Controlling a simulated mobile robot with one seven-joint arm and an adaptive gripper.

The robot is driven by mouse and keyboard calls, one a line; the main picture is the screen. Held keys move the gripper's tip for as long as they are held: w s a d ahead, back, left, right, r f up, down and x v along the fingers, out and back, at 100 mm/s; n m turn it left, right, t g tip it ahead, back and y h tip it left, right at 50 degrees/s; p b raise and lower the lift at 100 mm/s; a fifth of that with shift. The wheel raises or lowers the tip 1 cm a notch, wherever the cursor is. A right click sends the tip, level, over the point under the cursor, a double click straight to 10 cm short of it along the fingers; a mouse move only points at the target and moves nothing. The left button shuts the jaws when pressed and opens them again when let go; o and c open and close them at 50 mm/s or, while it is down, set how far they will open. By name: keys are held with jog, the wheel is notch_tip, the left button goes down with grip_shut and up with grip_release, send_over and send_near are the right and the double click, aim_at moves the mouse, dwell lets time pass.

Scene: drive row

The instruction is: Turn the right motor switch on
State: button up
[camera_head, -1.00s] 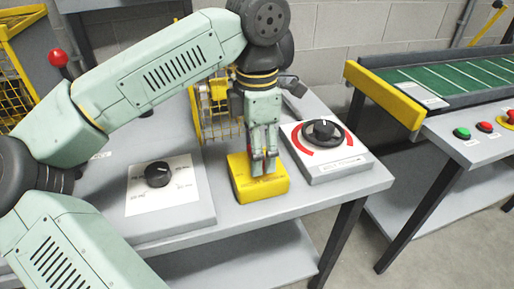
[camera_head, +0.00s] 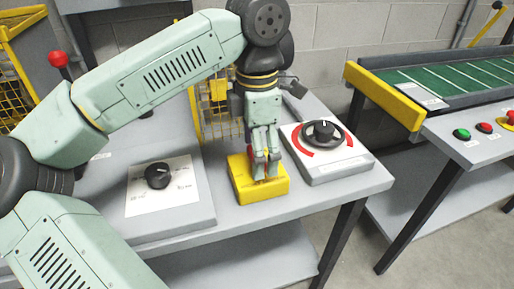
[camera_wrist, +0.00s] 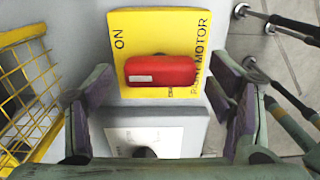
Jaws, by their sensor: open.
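The motor switch is a yellow box (camera_head: 256,188) on the grey bench, below my gripper in the head view. In the wrist view its yellow plate (camera_wrist: 150,25) reads "ON" and a label ending in "MOTOR". A red handle (camera_wrist: 160,70) with a white mark at its left end lies crosswise on the plate. My gripper (camera_head: 265,174) points down over the box. In the wrist view my open gripper (camera_wrist: 150,95) has one finger on each side of the handle, apart from it. In the head view the fingers hide most of the handle.
A dial panel (camera_head: 180,205) with a black knob lies left of the box. A black handwheel on a red-marked panel (camera_head: 345,168) stands close on its right. A yellow mesh guard (camera_wrist: 25,90) is near the left finger. A green conveyor (camera_head: 450,82) is farther right.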

notch_tip(320, 180, up, 12)
dwell(0.5)
